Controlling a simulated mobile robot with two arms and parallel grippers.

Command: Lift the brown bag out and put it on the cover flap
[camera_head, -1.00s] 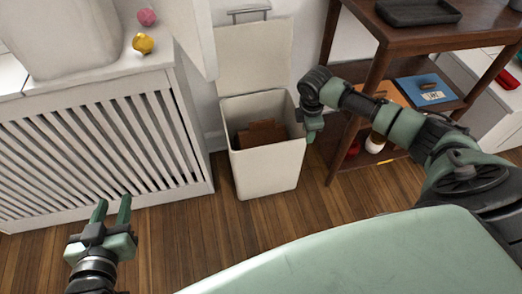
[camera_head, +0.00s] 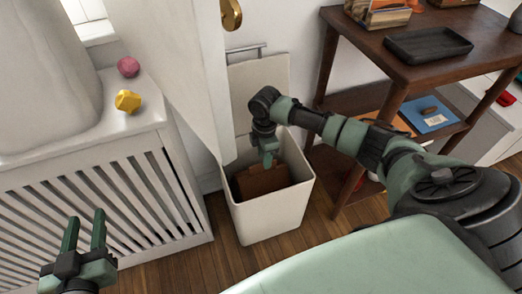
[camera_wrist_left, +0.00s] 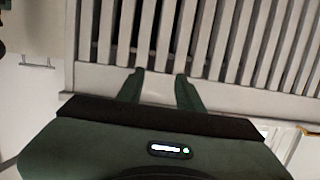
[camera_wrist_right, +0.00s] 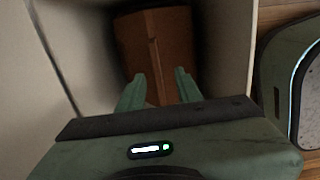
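The brown bag (camera_head: 262,180) lies inside a white open-topped bin (camera_head: 268,222). The bin's cover flap (camera_head: 256,88) stands upright behind the opening, against the wall. My right gripper (camera_head: 270,160) reaches down into the bin over the bag. In the right wrist view the right gripper (camera_wrist_right: 158,88) is open, its fingers apart with the brown bag (camera_wrist_right: 160,45) just beyond them; I cannot tell whether they touch it. My left gripper (camera_head: 85,228) is open and empty in front of the slatted cabinet; it also shows in the left wrist view (camera_wrist_left: 160,82).
A white slatted cabinet (camera_head: 110,195) stands left of the bin, with a yellow object (camera_head: 127,101) and a pink ball (camera_head: 128,67) on top. A dark wooden shelf (camera_head: 390,50) bearing a black tray (camera_head: 427,44) stands to the right. Wooden floor (camera_head: 180,265) shows in front.

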